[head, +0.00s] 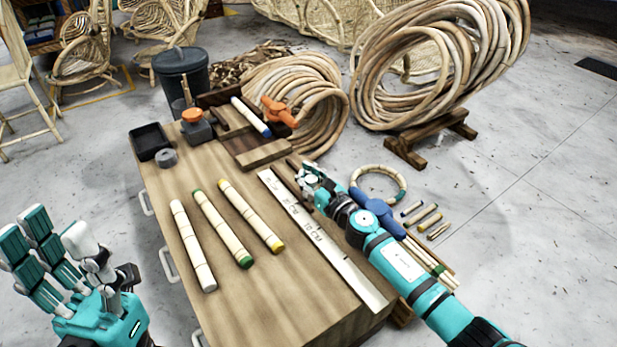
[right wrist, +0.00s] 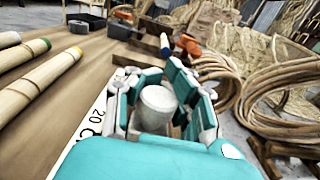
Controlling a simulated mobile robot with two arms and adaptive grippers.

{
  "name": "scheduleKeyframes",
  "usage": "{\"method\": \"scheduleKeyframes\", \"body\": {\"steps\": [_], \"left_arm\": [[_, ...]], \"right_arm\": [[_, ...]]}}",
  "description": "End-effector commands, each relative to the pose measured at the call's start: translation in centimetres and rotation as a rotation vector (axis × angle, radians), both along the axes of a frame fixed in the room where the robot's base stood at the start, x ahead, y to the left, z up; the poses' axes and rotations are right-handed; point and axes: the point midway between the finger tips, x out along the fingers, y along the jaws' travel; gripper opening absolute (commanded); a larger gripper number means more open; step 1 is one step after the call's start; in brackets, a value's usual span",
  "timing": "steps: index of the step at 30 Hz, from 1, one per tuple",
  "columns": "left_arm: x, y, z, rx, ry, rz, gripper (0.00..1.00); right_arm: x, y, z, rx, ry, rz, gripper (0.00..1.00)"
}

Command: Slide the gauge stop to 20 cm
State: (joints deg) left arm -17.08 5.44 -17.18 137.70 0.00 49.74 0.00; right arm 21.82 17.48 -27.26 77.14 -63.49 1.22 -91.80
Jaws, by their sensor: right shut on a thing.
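The white gauge rule (head: 322,240) with printed numbers lies along the right part of the wooden bench. My right gripper (head: 310,180) is over its right edge, toward the far end. In the right wrist view my right gripper (right wrist: 160,92) is closed around a pale round knob (right wrist: 158,104), which appears to be the gauge stop. The fingers hide its sides and base. The rule (right wrist: 88,128) shows a "20" mark left of the hand. The exact stop reading is hidden. My left gripper (head: 62,245) is open and empty at the lower left, off the bench.
Several pale rattan pieces with coloured ends, one with a yellow end (head: 250,216), lie left of the rule. A wooden jig with an orange clamp (head: 278,112) stands at the bench's far end. A black tray (head: 150,141) sits at the far left corner.

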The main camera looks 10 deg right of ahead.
Motion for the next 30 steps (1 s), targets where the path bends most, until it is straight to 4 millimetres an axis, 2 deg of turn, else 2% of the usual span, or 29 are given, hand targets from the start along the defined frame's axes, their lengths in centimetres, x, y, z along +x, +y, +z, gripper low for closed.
{"method": "scheduleKeyframes", "body": {"steps": [2,3,14,23,26,30], "left_arm": [[-0.1,0.0,0.2,-0.002,-0.008,0.0,0.4],[-0.1,0.0,0.2,-0.003,-0.009,0.0,0.4],[-0.2,0.1,0.1,-0.003,-0.005,0.0,0.4],[-0.1,0.1,-0.1,-0.004,0.001,0.002,0.4],[-0.1,0.1,0.0,-0.003,0.0,0.001,0.4],[-0.1,0.1,0.0,-0.002,-0.001,0.0,0.4]], "right_arm": [[-0.1,0.0,0.0,0.001,0.001,0.001,0.0],[-0.1,0.0,0.0,0.001,0.001,0.001,0.08],[-0.1,0.0,-0.1,0.0,0.001,0.001,0.54],[-0.2,-0.1,-0.1,-0.002,0.001,0.0,0.54],[-1.0,-0.5,-0.2,-0.003,0.002,0.001,0.54],[-3.3,-1.3,-0.2,-0.005,0.002,0.003,0.54]]}}
